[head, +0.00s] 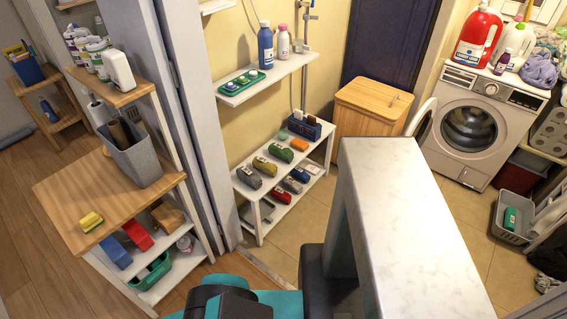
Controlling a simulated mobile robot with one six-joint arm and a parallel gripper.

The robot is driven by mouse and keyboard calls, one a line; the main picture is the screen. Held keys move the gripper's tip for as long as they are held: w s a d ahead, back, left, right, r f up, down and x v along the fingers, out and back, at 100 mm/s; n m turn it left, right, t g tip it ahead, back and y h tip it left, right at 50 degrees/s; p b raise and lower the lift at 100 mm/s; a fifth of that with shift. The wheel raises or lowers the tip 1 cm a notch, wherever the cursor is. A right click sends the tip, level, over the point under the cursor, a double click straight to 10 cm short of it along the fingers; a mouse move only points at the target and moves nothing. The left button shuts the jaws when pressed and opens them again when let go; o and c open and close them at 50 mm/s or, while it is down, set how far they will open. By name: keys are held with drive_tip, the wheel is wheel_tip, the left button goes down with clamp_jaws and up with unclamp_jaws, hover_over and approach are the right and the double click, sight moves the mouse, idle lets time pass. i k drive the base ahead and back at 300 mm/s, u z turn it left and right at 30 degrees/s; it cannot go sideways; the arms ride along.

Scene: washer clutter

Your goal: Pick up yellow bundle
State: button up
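A small mustard-yellow bundle (265,166) with a pale label lies on the upper level of the low white shelf unit (243,181). It sits between a grey bundle (249,177) and a green bundle (280,153). Another bright yellow item (91,221) lies near the front edge of the wooden-topped cabinet at left; it looks like a sponge or small bundle, too small to tell. Teal and black parts of my body show at the bottom. My gripper's fingers are not visible, and nothing touches either yellow item.
A pale marbled slab (410,210) fills the foreground right of centre, hiding floor behind it. A white door frame (190,120) stands between the cabinet (65,190) and the shelf unit. A wooden hamper (370,115) and washer (475,125) stand behind. Some tiled floor is clear.

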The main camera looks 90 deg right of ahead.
sight(262, 164)
drive_tip(key=u, duration=0.4)
drive_tip(key=k, duration=0.15)
drive_tip(key=z, duration=2.1)
drive_tip(key=i, duration=0.6)
drive_tip(key=z, duration=0.1)
drive_tip(key=k, duration=0.6)
drive_tip(key=u, duration=0.05)
